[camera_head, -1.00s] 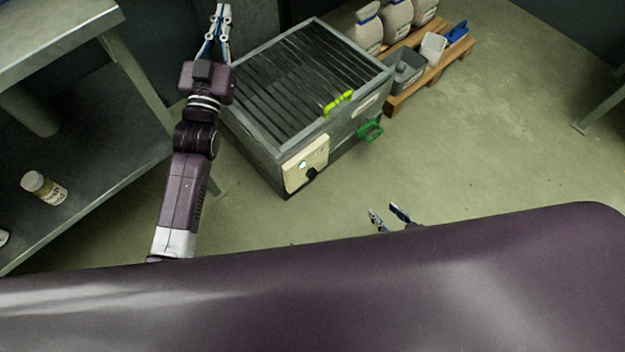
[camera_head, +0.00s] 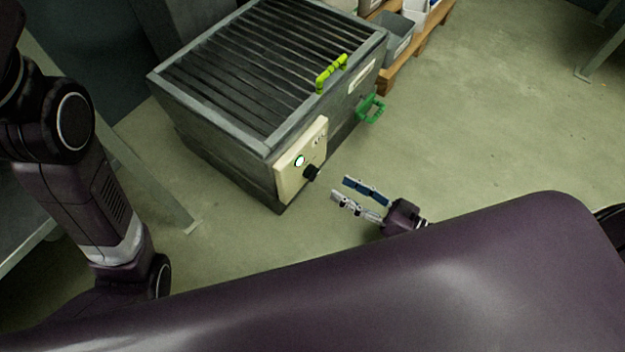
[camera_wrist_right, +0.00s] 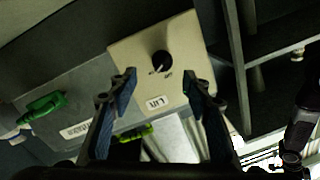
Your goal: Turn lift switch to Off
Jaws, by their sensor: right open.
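The lift switch is a black rotary knob (camera_head: 311,173) on a cream control panel (camera_head: 289,183), on the front of a grey slatted machine (camera_head: 210,123). In the right wrist view the knob (camera_wrist_right: 161,61) sits on the panel (camera_wrist_right: 190,52), with an upside-down label reading Lift (camera_wrist_right: 156,100). The small position marks are too blurred to read surely. My right gripper (camera_head: 341,188) is open and empty, to the right of the knob and apart from it. In the wrist view the fingers (camera_wrist_right: 160,80) point at the panel, either side of the knob. My left gripper is out of frame.
A yellow-green handle (camera_head: 331,73) and a green handle (camera_head: 370,107) are on the machine. A wooden pallet (camera_head: 420,45) with containers stands behind. The floor (camera_head: 500,125) to the right is clear.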

